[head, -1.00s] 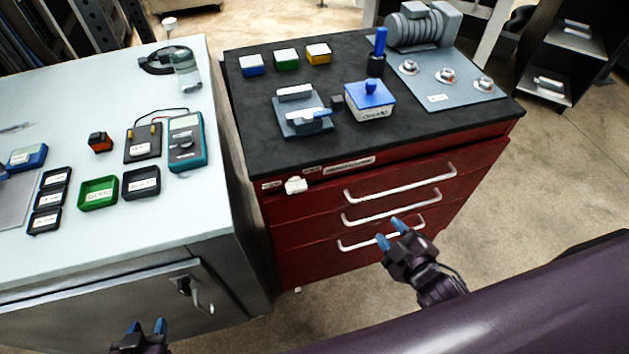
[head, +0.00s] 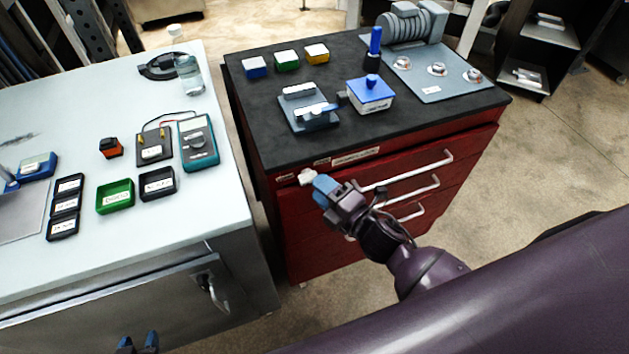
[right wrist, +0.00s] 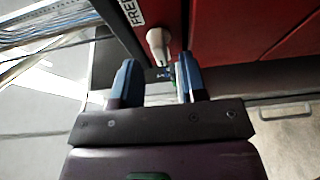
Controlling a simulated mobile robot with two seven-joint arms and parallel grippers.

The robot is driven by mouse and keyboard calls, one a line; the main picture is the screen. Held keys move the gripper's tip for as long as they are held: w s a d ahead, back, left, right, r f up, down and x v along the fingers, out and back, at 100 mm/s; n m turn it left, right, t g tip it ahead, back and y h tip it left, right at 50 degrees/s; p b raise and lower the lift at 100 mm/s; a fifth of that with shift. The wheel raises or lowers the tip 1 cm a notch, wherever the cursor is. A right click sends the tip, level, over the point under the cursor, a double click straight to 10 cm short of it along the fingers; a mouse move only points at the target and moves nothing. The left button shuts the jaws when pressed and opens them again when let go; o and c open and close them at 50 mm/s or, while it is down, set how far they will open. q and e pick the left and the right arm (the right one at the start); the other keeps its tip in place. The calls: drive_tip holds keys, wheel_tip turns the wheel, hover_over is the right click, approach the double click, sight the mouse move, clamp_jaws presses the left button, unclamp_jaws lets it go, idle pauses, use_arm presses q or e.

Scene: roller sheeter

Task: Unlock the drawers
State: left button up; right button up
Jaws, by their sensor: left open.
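The red drawer cabinet (head: 345,250) has several drawers with pale bar handles. A small white lock knob (head: 307,177) sits at the top left of its front. My right gripper (head: 324,189) is just to the right of and below the knob in the head view, partly in front of it. In the right wrist view the white knob (right wrist: 158,42) shows past the gap between the two blue-tipped fingers (right wrist: 159,80). They are apart, and nothing is visibly held. My left gripper (head: 138,343) is open and empty at the bottom edge of the head view, largely cut off.
A pale workbench (head: 100,240) with small trays and a meter (head: 199,145) stands left of the cabinet. A narrow gap separates them. The cabinet's black top (head: 262,110) carries a blue-lidded box (head: 370,94), a motor (head: 408,24) and coloured blocks.

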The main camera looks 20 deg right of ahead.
sight(308, 177)
drive_tip(key=shift+x, duration=1.35)
clamp_jaws()
